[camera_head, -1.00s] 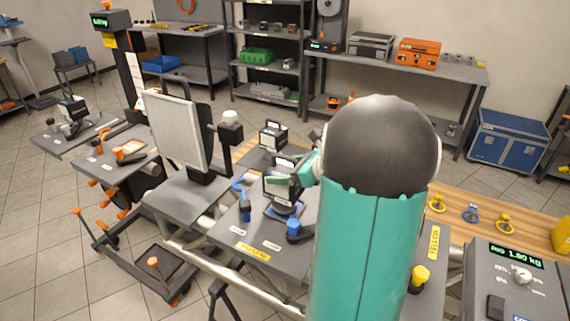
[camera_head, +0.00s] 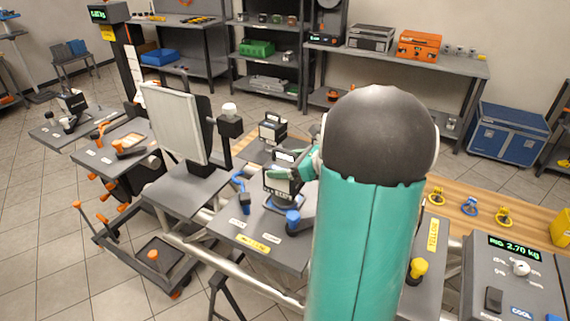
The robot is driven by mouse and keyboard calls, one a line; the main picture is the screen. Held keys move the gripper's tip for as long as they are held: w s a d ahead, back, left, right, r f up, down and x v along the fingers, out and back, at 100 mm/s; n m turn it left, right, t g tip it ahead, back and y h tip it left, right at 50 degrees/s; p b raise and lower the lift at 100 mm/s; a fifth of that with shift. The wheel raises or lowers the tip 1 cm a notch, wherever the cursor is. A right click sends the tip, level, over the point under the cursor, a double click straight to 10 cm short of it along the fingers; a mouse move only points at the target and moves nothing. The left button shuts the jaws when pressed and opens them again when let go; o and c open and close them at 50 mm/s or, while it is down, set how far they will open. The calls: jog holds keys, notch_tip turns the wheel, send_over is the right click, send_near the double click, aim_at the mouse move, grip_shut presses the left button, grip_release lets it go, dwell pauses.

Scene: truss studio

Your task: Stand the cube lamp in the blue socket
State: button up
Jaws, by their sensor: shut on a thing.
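The cube lamp (camera_head: 273,189), a dark box-shaped light with a top handle, is at the middle of the grey plate, left of my arm. My gripper (camera_head: 283,174), with teal fingers, is shut on it; my arm hides part of the grip. The lamp is upright, right over the blue socket (camera_head: 286,203), whose round base shows under it between blue-knobbed fittings. I cannot tell whether the lamp touches the base. A blue knob (camera_head: 293,217) stands in front, another blue fitting (camera_head: 244,202) at the left.
Another cube lamp (camera_head: 272,129) stands behind. A white panel light (camera_head: 176,122) stands to the left. A yellow knob (camera_head: 418,268) is on the right plate. A control box (camera_head: 516,270) at the right reads about 2.70 kg. My arm hides the middle.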

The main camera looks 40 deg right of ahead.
jog(key=shift+f, duration=0.1)
dwell(0.3)
jog(key=o, duration=2)
jog(key=shift+f, duration=0.1)
jog(key=shift+s, duration=0.1)
jog(key=v, duration=1.3)
jog(key=shift+s+r, duration=0.25)
jog(key=shift+r, duration=0.05)
jog(key=shift+d, duration=0.1)
